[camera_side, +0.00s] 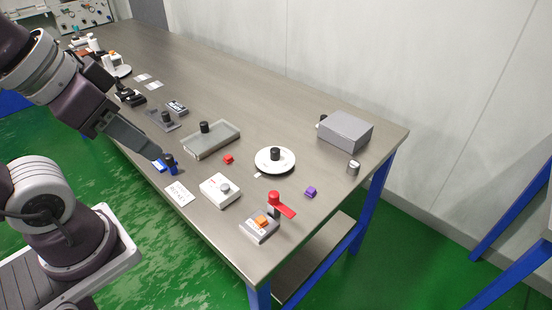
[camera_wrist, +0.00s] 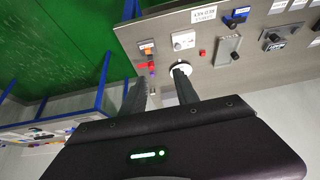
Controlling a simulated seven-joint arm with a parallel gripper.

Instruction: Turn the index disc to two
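The index disc is probably the round white disc (camera_side: 262,163) with a black knob (camera_side: 275,154) on top, flat on the table right of centre. A small pale mark lies at its front edge; I cannot read any number. In the wrist view the disc (camera_wrist: 187,70) is partly hidden behind one finger. My gripper (camera_side: 158,154) is near the table's front edge, left of the disc and apart from it. Its two fingers (camera_wrist: 160,78) stand apart with nothing seen between them.
A grey tray (camera_side: 212,147), white box with a knob (camera_side: 215,196), red lever (camera_side: 284,209), orange-button box (camera_side: 259,233), red cube (camera_side: 228,159) and purple cube (camera_side: 310,193) surround the disc. A grey box (camera_side: 345,131) stands behind. A blue piece (camera_side: 171,165) is by my gripper.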

